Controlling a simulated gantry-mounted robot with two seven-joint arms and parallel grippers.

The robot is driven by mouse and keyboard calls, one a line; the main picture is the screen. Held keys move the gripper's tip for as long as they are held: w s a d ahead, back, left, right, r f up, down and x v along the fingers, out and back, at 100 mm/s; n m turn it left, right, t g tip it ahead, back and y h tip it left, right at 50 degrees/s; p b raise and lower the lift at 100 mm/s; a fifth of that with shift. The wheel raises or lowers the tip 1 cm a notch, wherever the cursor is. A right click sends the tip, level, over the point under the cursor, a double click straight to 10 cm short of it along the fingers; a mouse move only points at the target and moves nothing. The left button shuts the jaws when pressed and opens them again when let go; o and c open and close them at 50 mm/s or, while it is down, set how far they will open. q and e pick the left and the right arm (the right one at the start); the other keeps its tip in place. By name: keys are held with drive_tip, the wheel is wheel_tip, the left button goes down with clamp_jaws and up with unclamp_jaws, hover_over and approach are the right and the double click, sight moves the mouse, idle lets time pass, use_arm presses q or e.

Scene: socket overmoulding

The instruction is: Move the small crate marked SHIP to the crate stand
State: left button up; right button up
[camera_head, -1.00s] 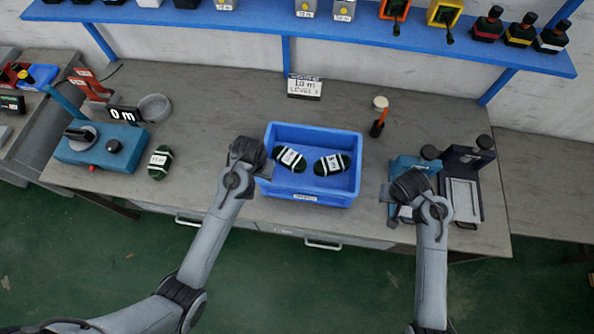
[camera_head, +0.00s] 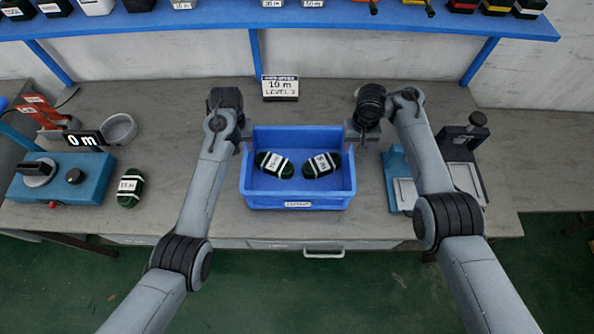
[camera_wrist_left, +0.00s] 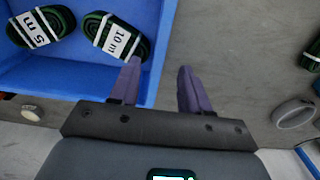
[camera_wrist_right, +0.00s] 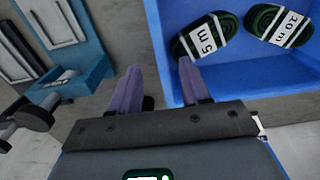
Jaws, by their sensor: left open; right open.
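The small blue crate (camera_head: 298,202) sits on the bench in the middle of the head view. The label on its front is too small to read. Two dark green coils lie inside, tagged 10 m (camera_wrist_left: 117,38) and 5 m (camera_wrist_left: 40,28). My left gripper (camera_head: 241,140) is open at the crate's left wall, with its fingers on either side of the rim in the left wrist view. My right gripper (camera_head: 353,136) is open at the right wall, its fingers likewise on either side of the rim in the right wrist view. I cannot make out a crate stand.
A blue fixture (camera_head: 400,180) and a dark one (camera_head: 463,165) stand right of the crate. A 10 m sign (camera_head: 280,88) stands behind. A blue shelf (camera_head: 240,22) runs above.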

sight(247, 162)
use_arm(q)
drive_tip(key=shift+f, duration=0.1)
use_arm(e)
drive_tip(key=shift+f, duration=0.15)
use_arm(q)
wheel_tip(247, 162, down, 11)
drive_tip(key=shift+r, duration=0.2)
use_arm(e)
wheel_tip(247, 162, down, 10)
drive_tip(key=shift+f, duration=0.25)
use_arm(q)
drive_tip(key=shift+c, duration=0.5)
use_arm(e)
drive_tip(key=shift+c, duration=0.5)
use_arm(q)
clamp_jaws()
use_arm(e)
clamp_jaws()
use_arm(q)
drive_tip(key=shift+r, duration=0.1)
